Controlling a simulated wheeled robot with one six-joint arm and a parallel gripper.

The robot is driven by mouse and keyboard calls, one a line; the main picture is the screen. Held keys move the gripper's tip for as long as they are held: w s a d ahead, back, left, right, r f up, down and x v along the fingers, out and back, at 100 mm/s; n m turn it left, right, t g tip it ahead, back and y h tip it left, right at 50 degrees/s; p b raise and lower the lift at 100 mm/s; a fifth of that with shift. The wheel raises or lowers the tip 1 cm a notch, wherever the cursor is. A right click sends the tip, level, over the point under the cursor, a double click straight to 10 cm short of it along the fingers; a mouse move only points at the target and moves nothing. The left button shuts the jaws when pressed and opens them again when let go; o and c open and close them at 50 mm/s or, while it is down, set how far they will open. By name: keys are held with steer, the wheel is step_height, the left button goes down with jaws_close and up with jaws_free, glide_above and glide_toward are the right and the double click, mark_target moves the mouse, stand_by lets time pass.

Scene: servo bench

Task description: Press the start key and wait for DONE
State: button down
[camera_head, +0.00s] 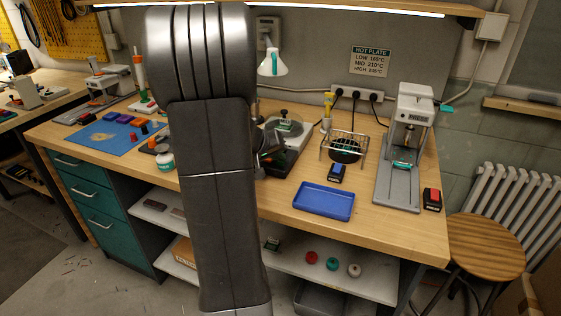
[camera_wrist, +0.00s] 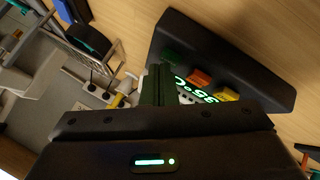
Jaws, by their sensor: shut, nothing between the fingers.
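A dark control panel (camera_wrist: 240,65) with a green key (camera_wrist: 173,58), an orange key (camera_wrist: 200,77) and a yellow key (camera_wrist: 228,95) fills the upper right of the wrist view. Its lit green digits (camera_wrist: 205,92) seem to read 35°C; my gripper body covers part of them. I cannot read any key label or see DONE. My gripper (camera_wrist: 156,78) is shut and empty, its tips close beside the green key; I cannot tell whether they touch it.
A blue tray (camera_head: 323,201) lies at the bench's front edge. A wire stand (camera_head: 344,147) is right of the hot plate, and a grey press-like machine (camera_head: 407,145) is farther right. A blue mat (camera_head: 110,134) with small parts lies left.

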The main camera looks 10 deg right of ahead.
mark_target(279, 163)
steer(key=shift+r+p, duration=0.35)
steer(key=shift+r, duration=0.45)
step_height(279, 163, up, 5)
steer(key=p, duration=0.3)
steer(key=shift+f, duration=0.1)
stand_by(0.6)
step_height(279, 163, down, 2)
steer(key=shift+b, duration=0.75)
steer(key=shift+r+p, duration=0.35)
steer(key=shift+p, duration=1.25)
